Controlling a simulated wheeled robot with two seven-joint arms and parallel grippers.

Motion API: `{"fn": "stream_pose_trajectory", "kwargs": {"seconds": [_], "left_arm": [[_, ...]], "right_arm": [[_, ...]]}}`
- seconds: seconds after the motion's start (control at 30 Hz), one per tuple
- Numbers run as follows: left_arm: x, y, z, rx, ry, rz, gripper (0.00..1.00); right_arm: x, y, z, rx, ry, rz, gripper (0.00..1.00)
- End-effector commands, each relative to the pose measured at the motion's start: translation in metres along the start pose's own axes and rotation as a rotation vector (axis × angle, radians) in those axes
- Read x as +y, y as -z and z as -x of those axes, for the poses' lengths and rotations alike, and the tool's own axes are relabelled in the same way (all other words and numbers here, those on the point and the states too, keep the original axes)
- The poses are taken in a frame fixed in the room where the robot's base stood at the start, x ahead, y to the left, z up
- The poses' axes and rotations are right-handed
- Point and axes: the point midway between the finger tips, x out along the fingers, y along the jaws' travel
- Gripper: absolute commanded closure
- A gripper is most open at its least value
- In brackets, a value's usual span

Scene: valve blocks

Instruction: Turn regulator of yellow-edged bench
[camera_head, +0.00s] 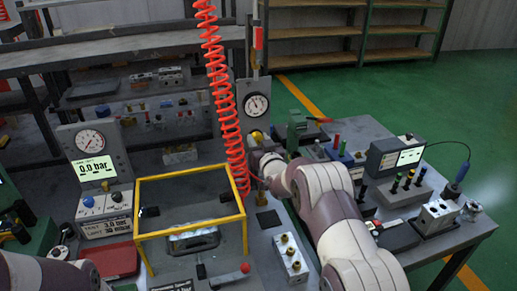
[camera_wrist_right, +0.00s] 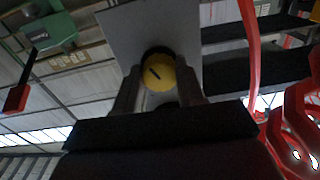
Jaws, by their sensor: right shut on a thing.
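The bench with the yellow-edged frame (camera_head: 190,175) stands in the middle of the head view. At its back right is a grey panel with a round gauge (camera_head: 257,105), and below the gauge is the yellow regulator knob (camera_head: 257,137). My right gripper (camera_head: 260,150) reaches up to this knob. In the right wrist view the yellow knob (camera_wrist_right: 158,73), with a dark slanted mark on its face, sits between the two fingers of my right gripper (camera_wrist_right: 158,88), which is shut on it. Part of my left arm shows at the lower left, but its gripper does not.
A red coiled hose (camera_head: 224,100) hangs just left of the knob. A gauge panel reading 0.0 bar (camera_head: 94,168) stands at the left. A side table (camera_head: 480,232) with a meter (camera_head: 397,155) and small parts is at the right. Green floor lies beyond.

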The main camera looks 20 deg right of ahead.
Motion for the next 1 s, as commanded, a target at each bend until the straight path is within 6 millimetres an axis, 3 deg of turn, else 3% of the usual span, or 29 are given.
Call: {"fn": "stream_pose_trajectory", "kwargs": {"seconds": [0.03, 0.4, 1.0], "left_arm": [[0.000, -0.001, -0.009, 0.000, 0.000, 0.000, 0.57], [0.000, -0.004, -0.036, 0.000, 0.000, 0.000, 0.57], [0.000, -0.007, -0.063, 0.000, 0.000, 0.000, 0.57]], "right_arm": [[0.000, -0.005, 0.000, 0.000, 0.000, -0.041, 0.92], [0.000, -0.004, 0.000, 0.006, -0.005, -0.392, 0.92], [0.001, -0.004, 0.000, 0.014, -0.015, -0.942, 0.92]]}}
